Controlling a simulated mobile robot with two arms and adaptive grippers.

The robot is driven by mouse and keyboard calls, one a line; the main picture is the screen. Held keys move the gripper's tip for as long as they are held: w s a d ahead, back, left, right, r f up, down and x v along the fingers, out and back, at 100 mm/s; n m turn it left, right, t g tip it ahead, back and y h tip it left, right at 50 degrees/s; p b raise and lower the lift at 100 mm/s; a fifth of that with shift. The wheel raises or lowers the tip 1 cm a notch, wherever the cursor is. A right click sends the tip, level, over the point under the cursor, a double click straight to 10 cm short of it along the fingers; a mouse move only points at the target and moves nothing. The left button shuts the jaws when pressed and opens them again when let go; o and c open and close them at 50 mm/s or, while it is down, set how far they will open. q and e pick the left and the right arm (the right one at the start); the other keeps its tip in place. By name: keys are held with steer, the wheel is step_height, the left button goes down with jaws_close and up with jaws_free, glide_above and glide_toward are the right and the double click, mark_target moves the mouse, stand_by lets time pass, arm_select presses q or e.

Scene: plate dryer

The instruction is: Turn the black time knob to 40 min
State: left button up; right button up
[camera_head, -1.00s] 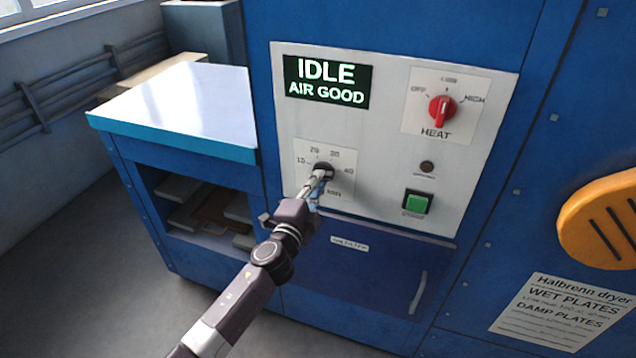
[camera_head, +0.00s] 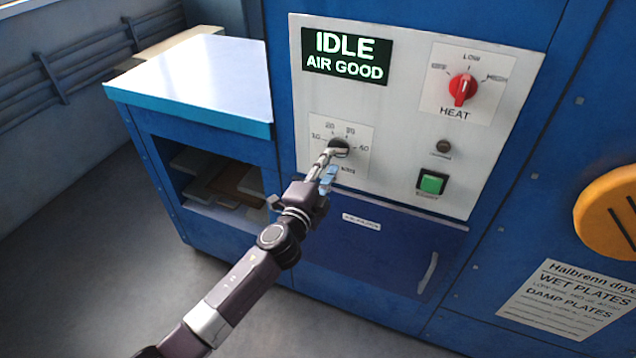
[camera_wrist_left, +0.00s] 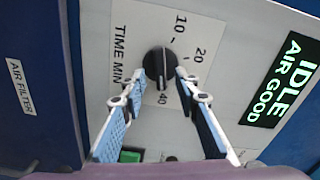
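The black time knob (camera_head: 339,147) is on the dryer's light panel, with marks 10, 20, 30 and 40 around it. One finger hides the 30 mark there. My right gripper is out of view.
The display (camera_head: 346,56) reads IDLE, AIR GOOD. The red heat knob (camera_head: 463,89), a small dark round part (camera_head: 443,147) and a green button (camera_head: 432,183) are to the right.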

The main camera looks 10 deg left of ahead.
arm_select(q)
steer(key=v, duration=0.9)
steer(key=shift+s, duration=0.25)
steer(key=shift+a, duration=0.1)
